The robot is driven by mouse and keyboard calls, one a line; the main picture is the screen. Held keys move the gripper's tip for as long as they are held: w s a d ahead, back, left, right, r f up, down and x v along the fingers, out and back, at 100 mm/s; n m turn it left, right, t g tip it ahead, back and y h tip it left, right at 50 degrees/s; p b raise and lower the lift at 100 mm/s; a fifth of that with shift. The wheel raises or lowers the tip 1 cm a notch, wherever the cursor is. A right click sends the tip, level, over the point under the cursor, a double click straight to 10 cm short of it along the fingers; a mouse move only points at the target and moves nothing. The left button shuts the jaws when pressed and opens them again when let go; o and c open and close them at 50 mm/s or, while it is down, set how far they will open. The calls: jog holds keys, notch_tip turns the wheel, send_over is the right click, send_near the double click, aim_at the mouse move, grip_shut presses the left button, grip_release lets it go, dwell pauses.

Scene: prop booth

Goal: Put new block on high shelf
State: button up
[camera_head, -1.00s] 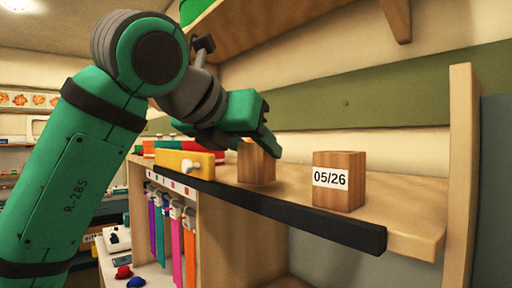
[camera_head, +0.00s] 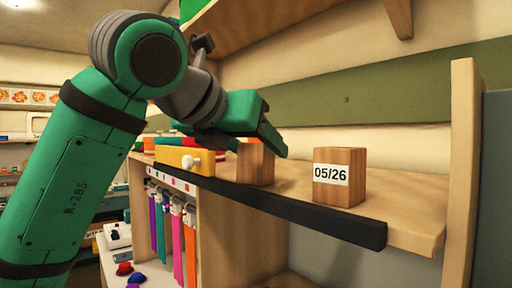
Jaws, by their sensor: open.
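A wooden block (camera_head: 339,178) with a white label reading "05/26" stands upright on the right part of a wooden shelf (camera_head: 408,232) with a black front edge. A second wooden block (camera_head: 256,168) stands to its left on the same shelf, with no label showing on the sides I see. A higher wooden shelf (camera_head: 290,30) on brackets runs along the wall above.
A yellow piece with a white knob (camera_head: 185,160) sits left of the second block, with red and green items (camera_head: 165,145) behind it. Coloured straps (camera_head: 176,235) hang below the shelf. An upright wooden post (camera_head: 461,170) bounds the right end.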

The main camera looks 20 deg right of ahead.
jog(key=shift+r, duration=0.35)
jog(key=v, duration=1.2)
jog(key=shift+s, duration=0.15)
